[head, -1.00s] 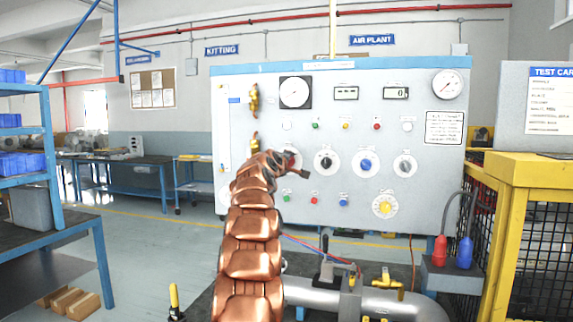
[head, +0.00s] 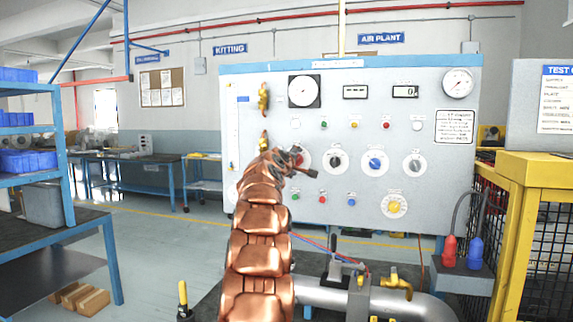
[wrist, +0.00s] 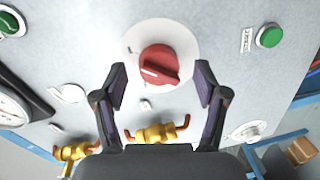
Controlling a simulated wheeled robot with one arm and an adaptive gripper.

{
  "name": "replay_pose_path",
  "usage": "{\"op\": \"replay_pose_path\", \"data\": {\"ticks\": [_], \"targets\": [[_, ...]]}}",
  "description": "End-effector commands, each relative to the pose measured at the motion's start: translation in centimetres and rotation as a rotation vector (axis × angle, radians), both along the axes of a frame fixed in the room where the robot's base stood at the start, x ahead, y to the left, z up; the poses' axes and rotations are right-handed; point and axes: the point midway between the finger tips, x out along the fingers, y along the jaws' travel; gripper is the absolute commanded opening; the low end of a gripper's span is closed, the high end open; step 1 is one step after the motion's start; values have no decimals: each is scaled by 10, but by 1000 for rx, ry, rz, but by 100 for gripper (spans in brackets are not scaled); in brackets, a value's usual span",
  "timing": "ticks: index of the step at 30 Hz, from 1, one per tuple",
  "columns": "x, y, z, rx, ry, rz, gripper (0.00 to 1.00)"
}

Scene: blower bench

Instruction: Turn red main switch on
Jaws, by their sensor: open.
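The red main switch (wrist: 160,65) is a red rotary knob with a white pointer line, on a white round plate (wrist: 185,35) in the wrist view. My gripper (wrist: 161,80) is open, with one finger on each side of the knob's lower part. I cannot tell whether the fingers touch it. In the head view the red switch (head: 303,158) is mostly hidden behind my gripper (head: 304,166), which is at the left end of the knob row on the grey panel (head: 390,125).
Beside the switch are a black knob (head: 336,160), a blue knob (head: 375,163) and a grey knob (head: 414,164). Yellow valves (wrist: 155,134) stick out near my gripper in the wrist view. A yellow guard frame (head: 535,170) stands at the right.

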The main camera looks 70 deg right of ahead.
Motion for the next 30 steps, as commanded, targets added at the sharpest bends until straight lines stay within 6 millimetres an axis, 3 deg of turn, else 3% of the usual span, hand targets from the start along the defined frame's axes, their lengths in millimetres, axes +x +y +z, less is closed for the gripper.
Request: {"op": "replay_pose_path", "data": {"ticks": [30], "targets": [[-11, 90, 11, -5, -2, 3, 72]]}}
